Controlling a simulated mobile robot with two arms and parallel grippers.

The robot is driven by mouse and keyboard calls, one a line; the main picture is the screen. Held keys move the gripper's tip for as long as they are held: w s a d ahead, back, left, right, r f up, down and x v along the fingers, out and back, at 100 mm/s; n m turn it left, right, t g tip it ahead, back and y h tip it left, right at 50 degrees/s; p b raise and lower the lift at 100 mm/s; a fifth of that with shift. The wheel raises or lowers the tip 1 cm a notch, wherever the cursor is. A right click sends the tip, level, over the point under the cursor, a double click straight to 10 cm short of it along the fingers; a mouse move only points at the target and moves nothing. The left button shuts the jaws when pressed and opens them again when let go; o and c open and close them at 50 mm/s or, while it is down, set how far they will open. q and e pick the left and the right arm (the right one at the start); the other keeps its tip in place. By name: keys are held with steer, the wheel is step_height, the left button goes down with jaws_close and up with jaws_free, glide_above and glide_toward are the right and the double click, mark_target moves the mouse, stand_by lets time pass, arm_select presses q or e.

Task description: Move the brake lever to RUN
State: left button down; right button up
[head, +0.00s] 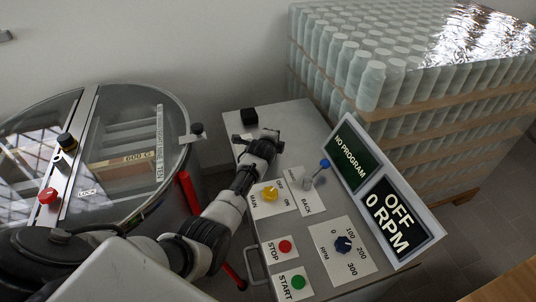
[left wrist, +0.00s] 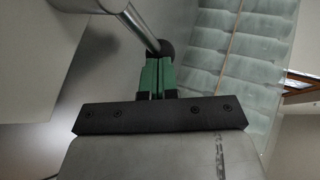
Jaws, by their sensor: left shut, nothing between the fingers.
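I cannot read a BRAKE or RUN label in either view. In the left wrist view a metal rod with a dark round knob (left wrist: 166,49) comes down from the upper left and ends just beyond my fingertips; whether they touch it I cannot tell. I cannot tell if this is the brake lever. My left gripper (head: 270,137) is over the far part of the grey console, beside a black block (head: 249,116). In the left wrist view its green-padded fingers (left wrist: 158,72) are shut together with nothing between them. My right gripper is in neither view.
The console (head: 305,125) carries a blue-knobbed lever (head: 324,163), a yellow switch (head: 270,194), red and green buttons, an RPM dial (head: 343,244) and a display (head: 398,222) reading OFF, 0 RPM. A lidded drum (head: 130,125) stands left; a jar pallet (head: 430,110) stands behind right.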

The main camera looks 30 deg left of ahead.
arm_select(q)
steer(key=shift+w+a+f+b, duration=0.2)
steer(key=shift+w+a+b, duration=0.25)
steer(key=shift+a+b, duration=0.05)
steer(key=shift+w+a+b, duration=0.45)
steer(key=shift+w+b, duration=0.05)
steer(key=shift+w, duration=0.05)
steer(key=shift+w+a+r, duration=0.1)
steer(key=shift+w+a, duration=0.1)
steer(key=shift+a, duration=0.1)
steer(key=shift+a+r+b, duration=0.1)
steer(key=shift+b, duration=0.25)
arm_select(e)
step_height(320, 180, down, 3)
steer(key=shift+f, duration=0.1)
arm_select(q)
steer(key=shift+w+r, duration=0.1)
steer(key=shift+r, duration=0.05)
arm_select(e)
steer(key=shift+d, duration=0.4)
